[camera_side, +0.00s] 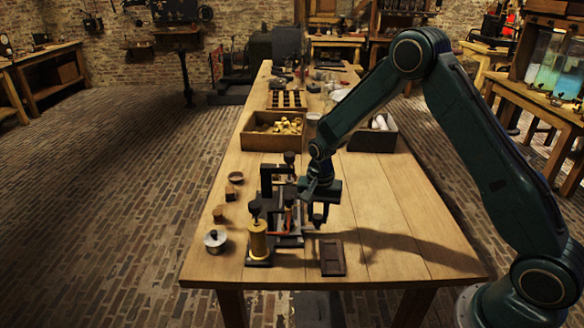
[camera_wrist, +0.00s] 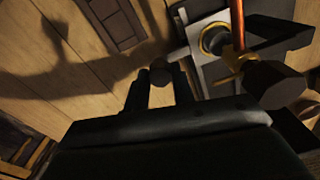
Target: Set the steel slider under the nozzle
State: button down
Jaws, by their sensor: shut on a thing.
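My gripper (camera_side: 318,213) is low over the bench at the right side of the black press-like fixture (camera_side: 272,180). In the wrist view my gripper (camera_wrist: 160,88) has its two dark fingers closed around a dark round knob (camera_wrist: 160,72). The knob appears to belong to the steel slider (camera_wrist: 205,70), a pale grey plate beside it. A dark ring with a brass-coloured rim (camera_wrist: 214,39) sits on the plate. The copper-coloured nozzle (camera_wrist: 237,24) stands close to the ring's right; exact alignment cannot be told. The nozzle also shows in the side view (camera_side: 289,220).
A dark brown tray (camera_side: 333,258) lies right of the fixture. A brass cylinder (camera_side: 258,240) stands at its front left, with a silver lidded pot (camera_side: 215,241) and small wooden blocks (camera_side: 230,192) further left. A wooden box (camera_side: 258,143) stands behind.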

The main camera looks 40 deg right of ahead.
jog(key=c, duration=1.2)
grip_release()
jog(key=shift+s+a, duration=0.2)
jog(key=shift+a, duration=0.05)
jog(key=shift+c, duration=0.2)
jog(key=shift+o, duration=0.4)
jog(key=shift+d, duration=0.1)
jog(key=shift+w+r, duration=0.1)
jog(key=shift+r, duration=0.05)
notch_tip(320, 180, up, 14)
jog(key=shift+f, duration=0.2)
